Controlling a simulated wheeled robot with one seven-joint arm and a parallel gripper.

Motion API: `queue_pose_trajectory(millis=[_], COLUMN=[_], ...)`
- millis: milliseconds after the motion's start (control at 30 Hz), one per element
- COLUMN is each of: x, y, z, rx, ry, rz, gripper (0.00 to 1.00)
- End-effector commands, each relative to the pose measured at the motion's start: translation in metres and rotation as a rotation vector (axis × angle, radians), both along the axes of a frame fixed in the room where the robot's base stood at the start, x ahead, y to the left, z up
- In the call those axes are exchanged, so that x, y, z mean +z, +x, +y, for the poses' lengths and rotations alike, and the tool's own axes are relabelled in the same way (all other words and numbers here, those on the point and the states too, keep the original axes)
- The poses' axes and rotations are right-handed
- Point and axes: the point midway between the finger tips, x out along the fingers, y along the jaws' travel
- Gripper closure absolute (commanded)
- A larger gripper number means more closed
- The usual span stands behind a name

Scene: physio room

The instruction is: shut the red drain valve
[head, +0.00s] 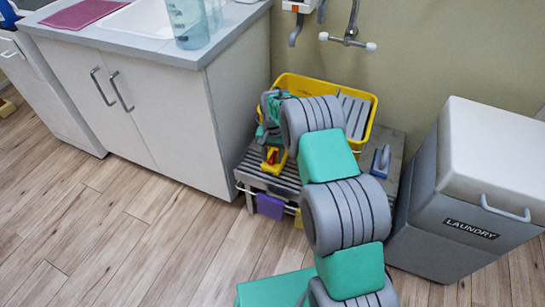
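A small red part (271,155), which looks like the drain valve, shows on a yellow piece at the front left of the yellow tub (368,97). My grey and green arm reaches up from the bottom of the head view and bends over the tub. My gripper (268,141) points down just above the red part. I cannot tell whether it touches the red part. The fingers are too small and too dark to tell open from shut. My arm hides much of the tub's front and inside.
The tub stands on a low slatted bench (250,172). A blue-handled tool (380,160) lies on its right, and a purple cloth (270,206) hangs in front. A white cabinet (150,115) stands left and a grey laundry bin (455,200) right. A wall tap (347,40) is above.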

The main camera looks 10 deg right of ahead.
Motion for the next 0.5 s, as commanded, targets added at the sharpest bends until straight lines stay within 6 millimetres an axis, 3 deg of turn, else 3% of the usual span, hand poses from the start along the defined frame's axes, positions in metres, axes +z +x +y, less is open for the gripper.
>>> queue_pose_trajectory(millis=[67, 500], x=[0.0002, 0.0005], y=[-0.0001, -0.0002], z=[0.0000, -0.0001], rx=[0.000, 0.000], ry=[0.000, 0.000], rz=[0.000, 0.000], gripper=[0.61, 0.97])
